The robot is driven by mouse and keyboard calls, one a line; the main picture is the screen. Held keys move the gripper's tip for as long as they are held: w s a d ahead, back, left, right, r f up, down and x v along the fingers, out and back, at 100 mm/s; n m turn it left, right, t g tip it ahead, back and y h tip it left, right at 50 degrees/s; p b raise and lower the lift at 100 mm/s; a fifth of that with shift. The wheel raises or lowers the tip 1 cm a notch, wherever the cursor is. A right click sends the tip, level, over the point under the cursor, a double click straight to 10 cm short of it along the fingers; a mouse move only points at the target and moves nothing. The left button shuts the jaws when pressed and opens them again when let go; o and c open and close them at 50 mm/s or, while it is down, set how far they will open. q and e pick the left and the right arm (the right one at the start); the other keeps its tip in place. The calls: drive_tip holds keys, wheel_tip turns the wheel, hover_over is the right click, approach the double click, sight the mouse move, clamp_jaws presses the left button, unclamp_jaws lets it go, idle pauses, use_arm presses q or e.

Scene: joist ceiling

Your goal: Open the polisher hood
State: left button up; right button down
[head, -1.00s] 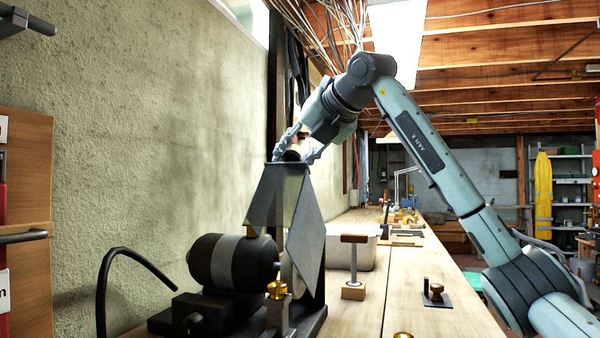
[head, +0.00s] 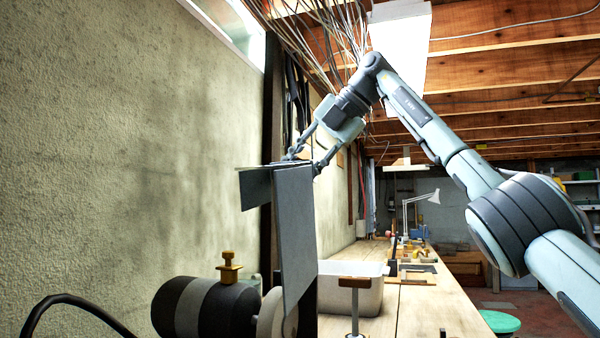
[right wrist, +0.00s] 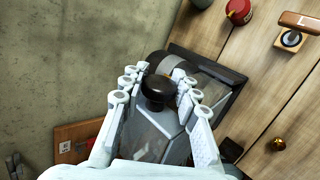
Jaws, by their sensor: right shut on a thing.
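The polisher hood (head: 297,235) is made of grey flat panels at the top of a dark post on the bench. One panel hangs down beside the polishing wheel (head: 270,318); the left part sticks out to the left, well above the motor (head: 195,306). My right gripper (head: 307,163) is at the hood's top edge. In the right wrist view, its fingers (right wrist: 160,95) are shut around a black round knob (right wrist: 155,88), with grey hood panels below it. The knob is hidden in the head view. My left gripper is in neither view.
A brass-coloured fitting (head: 230,268) stands by the motor. A T-handled tool (head: 355,284) and a pale bin (head: 362,297) stand right of the hood. The rough wall (head: 110,150) is close on the left.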

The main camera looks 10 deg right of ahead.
drive_tip(key=shift+w+d+r, duration=0.1)
drive_tip(key=shift+w+d, duration=0.05)
drive_tip(key=shift+w, duration=0.05)
idle(0.3)
drive_tip(key=c, duration=1.1)
unclamp_jaws()
drive_tip(key=shift+c, duration=0.2)
drive_tip(key=v, duration=0.7)
drive_tip(key=shift+s+d+r, duration=0.1)
drive_tip(key=shift+s+d, duration=0.05)
